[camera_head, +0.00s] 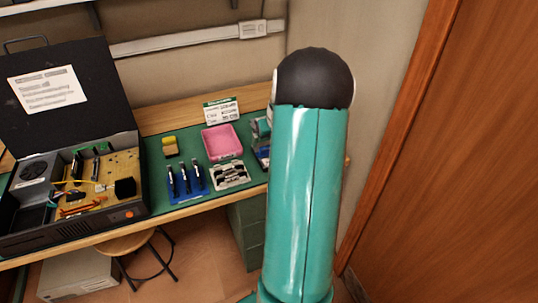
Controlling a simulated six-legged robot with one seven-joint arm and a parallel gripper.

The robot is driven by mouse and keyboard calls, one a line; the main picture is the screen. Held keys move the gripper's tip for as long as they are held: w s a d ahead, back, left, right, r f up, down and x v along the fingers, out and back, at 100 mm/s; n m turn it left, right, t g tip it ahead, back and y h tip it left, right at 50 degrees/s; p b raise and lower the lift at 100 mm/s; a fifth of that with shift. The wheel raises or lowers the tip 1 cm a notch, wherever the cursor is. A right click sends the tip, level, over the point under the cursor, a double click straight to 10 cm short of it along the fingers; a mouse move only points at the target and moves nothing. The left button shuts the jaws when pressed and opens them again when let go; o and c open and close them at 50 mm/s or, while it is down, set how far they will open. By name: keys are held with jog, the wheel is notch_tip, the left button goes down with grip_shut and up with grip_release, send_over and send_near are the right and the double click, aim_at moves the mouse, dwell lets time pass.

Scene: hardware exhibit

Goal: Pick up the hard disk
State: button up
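I cannot make out a hard disk for certain. A grey-silver item (229,175) with dark parts lies on the green mat near the workbench's front edge, but it is too small to identify. Blue and grey items (262,152) at the bench's right end are partly hidden behind my arm. My teal arm with a black rounded top stands upright right of centre, in front of the bench's right end. My gripper is not in view.
An open black computer case (70,190) with exposed parts fills the bench's left. A pink tray (222,141), a blue stand (187,185) with dark tools, a yellow block (170,146) and a sign (221,112) share the mat. A stool (137,250) stands below; a wooden door (450,160) is right.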

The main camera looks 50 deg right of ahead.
aim_at(268, 146)
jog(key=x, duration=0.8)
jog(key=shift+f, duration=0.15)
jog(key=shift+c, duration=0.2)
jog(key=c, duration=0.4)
